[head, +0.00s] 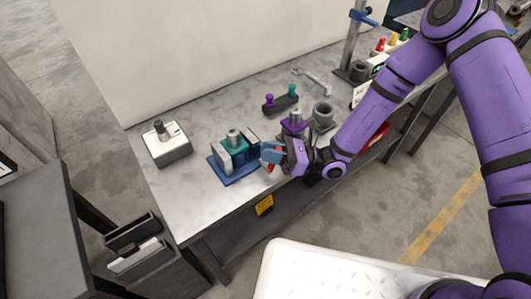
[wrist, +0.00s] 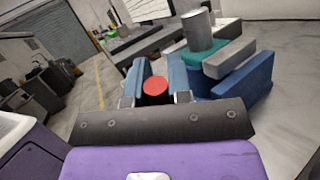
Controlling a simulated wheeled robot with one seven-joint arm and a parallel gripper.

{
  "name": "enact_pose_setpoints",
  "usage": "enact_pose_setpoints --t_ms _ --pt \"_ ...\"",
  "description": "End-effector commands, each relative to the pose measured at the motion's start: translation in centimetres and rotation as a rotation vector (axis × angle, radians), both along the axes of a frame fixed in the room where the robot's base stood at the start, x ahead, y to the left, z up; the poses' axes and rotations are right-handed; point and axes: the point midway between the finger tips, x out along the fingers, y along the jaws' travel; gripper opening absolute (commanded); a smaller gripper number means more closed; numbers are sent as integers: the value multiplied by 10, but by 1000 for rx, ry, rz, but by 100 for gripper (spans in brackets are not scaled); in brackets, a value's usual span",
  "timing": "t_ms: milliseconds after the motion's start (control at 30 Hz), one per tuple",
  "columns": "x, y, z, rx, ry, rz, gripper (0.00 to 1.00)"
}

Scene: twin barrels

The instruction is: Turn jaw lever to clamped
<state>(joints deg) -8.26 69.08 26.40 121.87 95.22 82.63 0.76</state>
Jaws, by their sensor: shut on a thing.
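A blue vise (head: 238,171) stands on the bench, with grey jaws on either side of a teal block (head: 236,146) that carries a grey cylinder. It also shows at the right of the wrist view, with its blue side (wrist: 245,88) near my fingers. My gripper (head: 268,155) is at the right side of the vise. In the wrist view its two blue-grey fingers (wrist: 159,72) are shut on the red-ended jaw lever (wrist: 155,91), whose round red end sits between them. The rest of the lever is hidden by the fingers.
A purple block (head: 294,125) with a grey cylinder and a grey cup (head: 324,114) stand close behind my gripper. A white box with a black knob (head: 167,145) is left of the vise. A wrench (head: 318,82) lies farther back. The bench front left is clear.

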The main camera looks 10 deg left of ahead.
Motion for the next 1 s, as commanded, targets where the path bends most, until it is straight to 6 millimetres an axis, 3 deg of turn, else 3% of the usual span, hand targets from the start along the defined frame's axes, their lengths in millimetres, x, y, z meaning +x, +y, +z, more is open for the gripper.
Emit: enact_pose_setpoints --t_ms 433,1000 --pt "14 -12 -5 186 216 -2 0" --pt "17 -14 -6 230 267 -2 0"
